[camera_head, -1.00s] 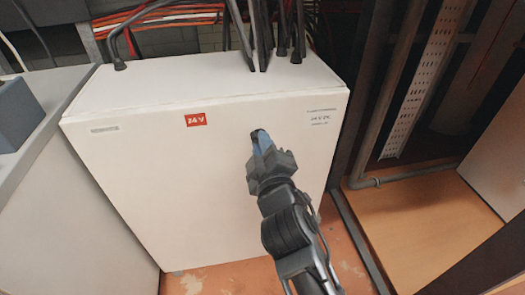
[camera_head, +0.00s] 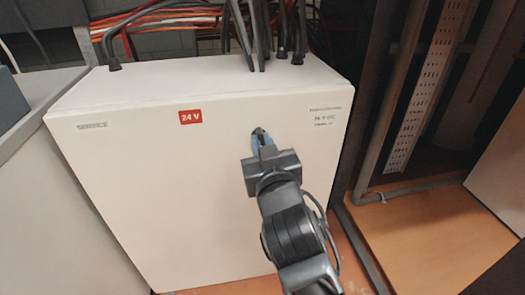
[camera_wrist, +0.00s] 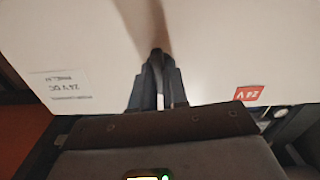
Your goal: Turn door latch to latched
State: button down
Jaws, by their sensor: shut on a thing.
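The white cabinet door (camera_head: 180,190) fills the middle of the head view, with a red 24 V label (camera_head: 190,117) near its top. My gripper (camera_head: 262,140) is at the door face, right of that label, its fingers pointing at the panel. In the wrist view my gripper (camera_wrist: 158,90) has its fingers closed together around a small dark part, the door latch (camera_wrist: 156,54), against the pale door. The fingers hide most of the latch, so I cannot tell its angle.
Black cables (camera_head: 255,35) enter the cabinet's top. A grey cabinet (camera_head: 25,150) stands close on the left.

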jog(key=shift+f+m, duration=0.1)
jog(key=shift+m, duration=0.5)
jog(key=shift+b, duration=0.3)
jog(key=c, duration=1.1)
grip_release()
jog(key=shift+c, duration=0.2)
jog(key=p+v, duration=0.1)
jog(key=v, duration=0.6)
jog(key=shift+s, duration=0.4)
jog(key=shift+d, duration=0.15)
